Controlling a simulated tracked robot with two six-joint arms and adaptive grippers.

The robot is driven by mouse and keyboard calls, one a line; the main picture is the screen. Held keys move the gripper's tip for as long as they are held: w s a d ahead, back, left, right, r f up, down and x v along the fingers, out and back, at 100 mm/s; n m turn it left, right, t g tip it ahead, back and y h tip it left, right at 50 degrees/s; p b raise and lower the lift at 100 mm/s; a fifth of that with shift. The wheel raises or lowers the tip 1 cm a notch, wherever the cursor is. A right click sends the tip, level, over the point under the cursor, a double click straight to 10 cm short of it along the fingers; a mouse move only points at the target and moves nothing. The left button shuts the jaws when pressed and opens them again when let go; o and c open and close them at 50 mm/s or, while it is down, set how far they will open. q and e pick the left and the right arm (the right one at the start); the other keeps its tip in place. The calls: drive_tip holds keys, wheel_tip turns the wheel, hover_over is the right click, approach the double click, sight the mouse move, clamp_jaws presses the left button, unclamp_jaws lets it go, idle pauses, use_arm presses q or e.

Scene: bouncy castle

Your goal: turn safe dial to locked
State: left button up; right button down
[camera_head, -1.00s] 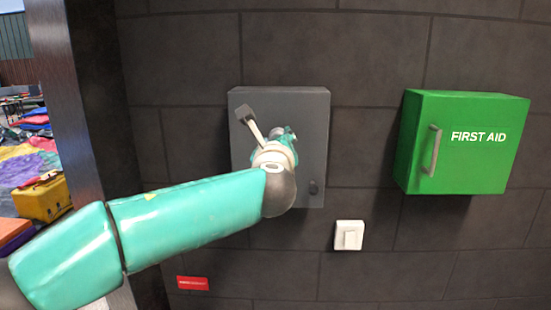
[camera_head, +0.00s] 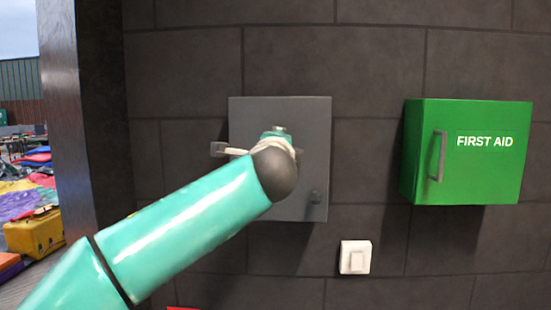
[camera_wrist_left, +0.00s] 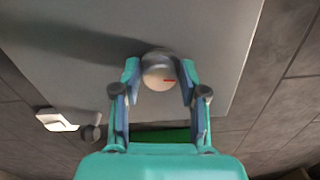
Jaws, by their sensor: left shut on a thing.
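The grey safe (camera_head: 312,125) is mounted on the dark block wall; its front also fills much of the left wrist view (camera_wrist_left: 60,60). In the head view my left wrist covers the dial and most of the gripper. My right gripper is not in view.
A green first aid box (camera_head: 470,170) with a grey handle hangs to the right. A white switch (camera_head: 355,257) is on the wall below the safe. A dark post (camera_head: 65,110) stands at the left, with a yellow box (camera_head: 35,235) beyond it.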

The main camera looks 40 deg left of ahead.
use_arm(q)
drive_tip(key=shift+a+f+n+b, duration=0.15)
drive_tip(key=shift+n+b, duration=0.3)
drive_tip(key=shift+n, duration=0.45)
drive_tip(key=o, duration=1.1)
drive_tip(key=v, duration=1.2)
